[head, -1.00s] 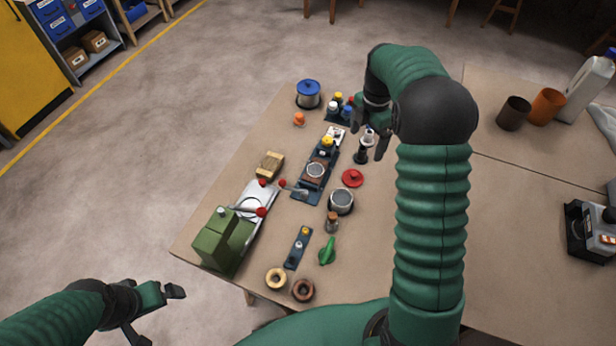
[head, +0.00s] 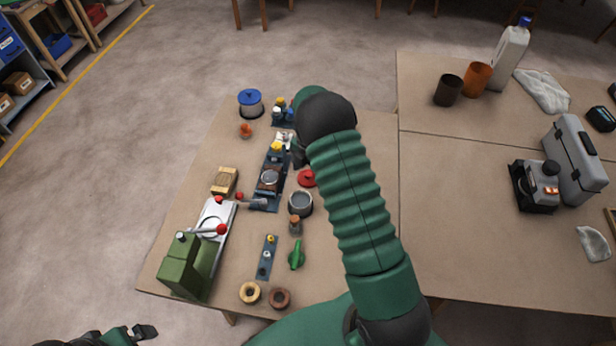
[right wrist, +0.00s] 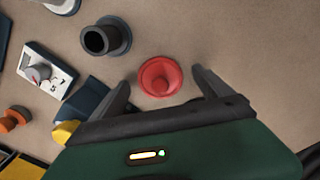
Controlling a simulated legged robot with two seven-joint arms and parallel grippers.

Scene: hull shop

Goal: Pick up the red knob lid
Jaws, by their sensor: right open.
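The red knob lid (head: 307,178) lies on the brown table, partly covered by my right arm in the head view. The right wrist view shows the lid (right wrist: 160,76) with its round knob facing the camera. My right gripper (right wrist: 160,80) is open, with one finger on each side of the lid and neither visibly touching it. In the head view the right gripper (head: 298,155) is mostly hidden by its own arm. My left gripper (head: 145,332) is at the bottom left edge, cut off and away from the lid.
An open grey pot (head: 300,203) stands just below the lid. A blue-lidded pot (head: 250,103) is at the far end. A dark hollow cylinder (right wrist: 105,39) and a dial meter (right wrist: 45,72) are left of the lid in the wrist view.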

